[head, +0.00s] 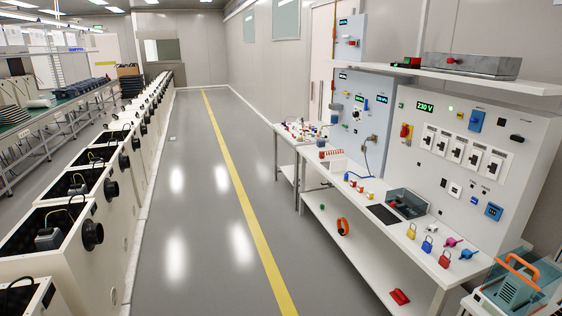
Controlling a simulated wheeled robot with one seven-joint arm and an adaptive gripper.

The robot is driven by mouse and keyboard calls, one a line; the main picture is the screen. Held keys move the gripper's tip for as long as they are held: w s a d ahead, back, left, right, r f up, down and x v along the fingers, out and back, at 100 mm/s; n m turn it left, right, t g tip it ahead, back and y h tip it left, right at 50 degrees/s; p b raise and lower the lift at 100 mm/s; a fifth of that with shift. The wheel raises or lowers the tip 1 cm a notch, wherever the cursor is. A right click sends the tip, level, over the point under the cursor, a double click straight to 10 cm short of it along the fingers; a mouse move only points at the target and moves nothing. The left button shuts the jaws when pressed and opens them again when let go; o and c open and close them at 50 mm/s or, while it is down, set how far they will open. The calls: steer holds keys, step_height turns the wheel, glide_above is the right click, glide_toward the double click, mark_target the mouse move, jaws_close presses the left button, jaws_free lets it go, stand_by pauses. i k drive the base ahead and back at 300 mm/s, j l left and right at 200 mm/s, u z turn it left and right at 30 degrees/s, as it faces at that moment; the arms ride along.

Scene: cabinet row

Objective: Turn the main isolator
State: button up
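A grey-white electrical panel (462,113) stands at the right behind a white bench. A red and yellow rotary switch (406,132), which looks like the main isolator, sits near its left edge below a green display reading 230 V (425,106). The switch is small here, and I cannot tell its handle's exact position. A row of white breaker-like units with black levers (450,144) is to its right. My gripper is not in view.
The white bench (365,206) holds padlocks (427,245), small coloured parts and a dark box (407,203). A shelf (460,77) overhangs the panel. The grey aisle (215,200) with a yellow line is clear; white cabinets (75,215) line the left.

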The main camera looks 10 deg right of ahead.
mark_target(405, 132)
steer(key=i, duration=1.05)
steer(key=i+j+z, duration=0.15)
steer(key=i, duration=0.9)
steer(key=i+j+z, duration=0.1)
steer(key=i+z, duration=0.4)
steer(key=i+j+z, duration=0.25)
steer(key=z, duration=0.2)
steer(key=i+j+z, duration=0.7)
steer(key=j+z, duration=0.3)
steer(key=i+j+z, duration=0.1)
steer(key=j+z, duration=0.15)
steer(key=j, duration=0.15)
steer(key=i+j+z, duration=0.1)
steer(key=j+z, duration=0.15)
steer(key=j, duration=0.15)
